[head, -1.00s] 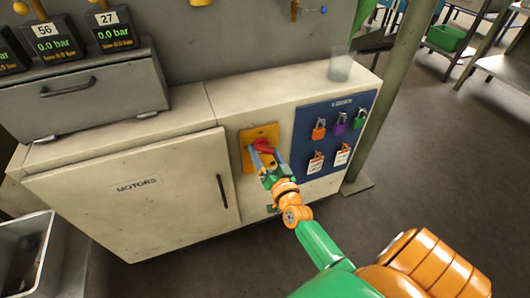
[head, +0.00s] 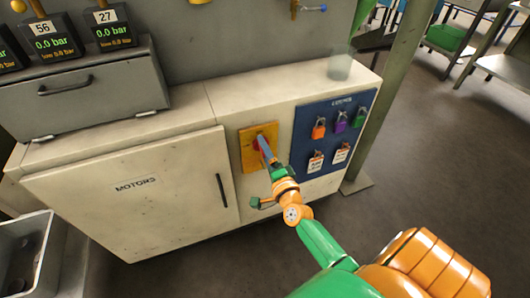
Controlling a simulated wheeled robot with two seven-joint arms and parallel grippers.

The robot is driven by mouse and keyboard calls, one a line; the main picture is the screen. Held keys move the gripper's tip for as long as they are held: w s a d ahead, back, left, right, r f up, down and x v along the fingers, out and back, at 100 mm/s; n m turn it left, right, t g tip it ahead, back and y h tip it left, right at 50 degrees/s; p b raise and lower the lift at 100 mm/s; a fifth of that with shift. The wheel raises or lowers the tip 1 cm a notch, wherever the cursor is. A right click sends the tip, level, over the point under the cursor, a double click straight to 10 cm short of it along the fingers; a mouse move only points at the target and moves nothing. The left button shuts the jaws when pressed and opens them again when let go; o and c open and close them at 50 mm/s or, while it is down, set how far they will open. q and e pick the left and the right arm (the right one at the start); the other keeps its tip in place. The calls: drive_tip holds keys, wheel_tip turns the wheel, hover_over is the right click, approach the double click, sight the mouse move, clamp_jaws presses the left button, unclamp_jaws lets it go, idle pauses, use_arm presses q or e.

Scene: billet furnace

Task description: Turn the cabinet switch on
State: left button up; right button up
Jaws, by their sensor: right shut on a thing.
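My left gripper does not show.
A blue lockout board (head: 303,165) with several coloured padlocks and tags sits just right of the switch. A clear cup (head: 340,66) stands on the cabinet top. A green post (head: 385,95) rises at the cabinet's right end.

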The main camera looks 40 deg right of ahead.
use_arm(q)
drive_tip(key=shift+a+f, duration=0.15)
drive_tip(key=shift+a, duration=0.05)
use_arm(e)
drive_tip(key=shift+f+m, duration=0.15)
drive_tip(key=shift+m, duration=0.85)
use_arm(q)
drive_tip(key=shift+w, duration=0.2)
use_arm(e)
drive_tip(key=o, duration=1.1)
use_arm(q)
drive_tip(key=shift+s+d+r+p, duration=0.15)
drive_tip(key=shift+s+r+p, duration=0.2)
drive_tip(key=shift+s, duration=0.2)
use_arm(e)
drive_tip(key=shift+o, duration=0.2)
drive_tip(key=v, duration=0.7)
